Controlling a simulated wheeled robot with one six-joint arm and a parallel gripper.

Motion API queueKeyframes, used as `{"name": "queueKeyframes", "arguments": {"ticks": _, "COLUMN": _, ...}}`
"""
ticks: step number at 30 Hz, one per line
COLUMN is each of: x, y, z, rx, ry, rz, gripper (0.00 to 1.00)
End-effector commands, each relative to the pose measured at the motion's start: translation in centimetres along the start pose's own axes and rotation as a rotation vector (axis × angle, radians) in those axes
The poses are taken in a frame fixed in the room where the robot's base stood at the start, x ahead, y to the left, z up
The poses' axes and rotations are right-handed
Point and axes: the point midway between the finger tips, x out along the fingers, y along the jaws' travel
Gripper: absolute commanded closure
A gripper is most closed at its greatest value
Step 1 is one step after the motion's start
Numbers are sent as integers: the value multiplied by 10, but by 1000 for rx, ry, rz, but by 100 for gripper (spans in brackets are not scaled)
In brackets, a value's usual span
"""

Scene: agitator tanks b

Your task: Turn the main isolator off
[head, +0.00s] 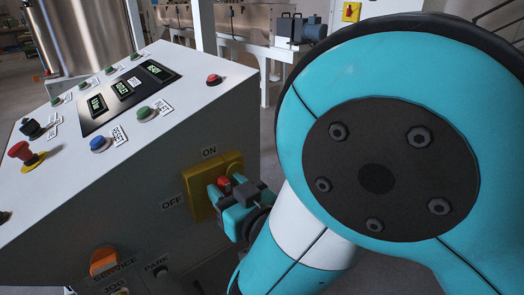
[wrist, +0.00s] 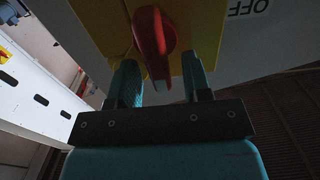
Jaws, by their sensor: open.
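The main isolator is a red handle (head: 223,182) on a yellow plate (head: 198,196), on the console's side face. An ON label (head: 209,152) is above the plate and an OFF label (head: 171,202) is left of it. My gripper (head: 228,193) is at the handle and hides much of it. In the wrist view the red handle (wrist: 151,40) sits between the two open fingers of my gripper (wrist: 159,66), with gaps visible on both sides. The OFF label (wrist: 248,8) shows at the upper right there. I cannot tell which label the handle points to.
The console's sloped top (head: 150,75) carries buttons, displays and a red emergency stop (head: 20,151). An orange knob (head: 104,262) is low on the same side face. My arm fills the right of the head view. Tanks and machines stand behind.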

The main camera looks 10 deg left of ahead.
Motion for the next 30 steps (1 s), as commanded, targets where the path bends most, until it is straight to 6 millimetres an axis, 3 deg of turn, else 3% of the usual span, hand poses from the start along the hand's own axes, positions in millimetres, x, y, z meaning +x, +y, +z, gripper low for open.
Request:
{"name": "queueKeyframes", "arguments": {"ticks": 1, "x": 0, "y": 0, "z": 0, "rx": 0, "ry": 0, "rz": 0, "gripper": 58}}
{"name": "queueKeyframes", "arguments": {"ticks": 5, "x": 0, "y": 0, "z": 0, "rx": 0, "ry": 0, "rz": 0, "gripper": 85}}
{"name": "queueKeyframes", "arguments": {"ticks": 17, "x": 0, "y": -2, "z": 0, "rx": -63, "ry": 1, "rz": -1, "gripper": 85}}
{"name": "queueKeyframes", "arguments": {"ticks": 30, "x": 0, "y": -11, "z": 2, "rx": -411, "ry": 3, "rz": -1, "gripper": 85}}
